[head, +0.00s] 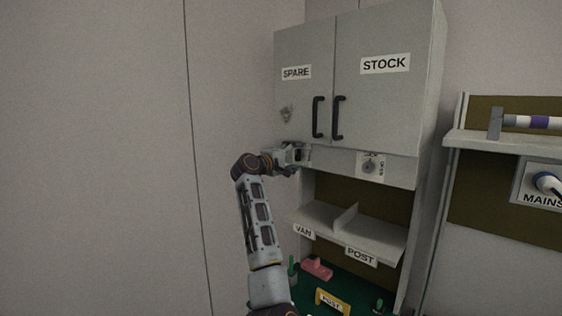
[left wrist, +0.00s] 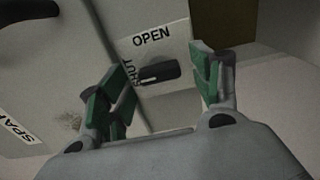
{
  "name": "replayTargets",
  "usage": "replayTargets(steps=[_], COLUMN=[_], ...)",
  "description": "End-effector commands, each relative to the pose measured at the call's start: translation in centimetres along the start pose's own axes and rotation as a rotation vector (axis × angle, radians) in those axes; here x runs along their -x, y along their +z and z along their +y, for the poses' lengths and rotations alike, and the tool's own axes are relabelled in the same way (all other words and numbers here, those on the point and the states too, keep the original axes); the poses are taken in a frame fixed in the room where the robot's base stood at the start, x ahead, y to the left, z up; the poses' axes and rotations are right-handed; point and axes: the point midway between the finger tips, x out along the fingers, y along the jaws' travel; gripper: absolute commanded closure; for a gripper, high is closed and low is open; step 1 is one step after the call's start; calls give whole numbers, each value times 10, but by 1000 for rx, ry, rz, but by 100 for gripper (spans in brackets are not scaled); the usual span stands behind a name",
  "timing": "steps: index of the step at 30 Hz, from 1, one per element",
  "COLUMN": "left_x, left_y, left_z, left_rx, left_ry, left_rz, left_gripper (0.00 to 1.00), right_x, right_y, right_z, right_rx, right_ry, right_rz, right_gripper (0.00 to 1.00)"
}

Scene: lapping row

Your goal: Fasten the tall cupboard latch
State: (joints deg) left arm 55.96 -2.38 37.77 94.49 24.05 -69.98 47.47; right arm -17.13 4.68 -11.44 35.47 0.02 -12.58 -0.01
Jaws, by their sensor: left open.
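The tall cupboard (head: 385,105) has two closed grey doors, labelled SPARE and STOCK. In the left wrist view a dark bar-shaped latch knob (left wrist: 160,73) sits on a white plate marked OPEN above and SHUT at left. The bar lies nearly level in that picture, with a pale mark at its SHUT end. My left gripper (head: 300,154) is open at the lower left of the cupboard and hides this knob in the head view. In the left wrist view its green-padded fingers (left wrist: 165,88) are spread on either side of the knob, apparently without touching it.
A second round knob plate (head: 369,166) is under the STOCK door. Two dark door handles (head: 327,118) stick out just above my gripper. Below are an open shelf (head: 345,225) and a green surface with a red block (head: 317,268). The wall at left is bare.

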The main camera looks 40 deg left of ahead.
Motion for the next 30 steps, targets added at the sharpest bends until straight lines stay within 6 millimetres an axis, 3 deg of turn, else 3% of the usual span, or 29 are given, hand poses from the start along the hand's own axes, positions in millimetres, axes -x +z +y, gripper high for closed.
replayTargets(steps=[8,30], left_x=[20,103], left_y=[0,-1], left_z=[0,-1], left_rx=[-1,0], left_ry=[0,0], left_rz=[1,3], left_gripper=[36,36], right_x=[0,0], right_y=[0,0], right_z=[-1,-2], right_rx=[0,0], right_ry=[-1,-2], right_rz=[0,0], right_gripper=[60,60])
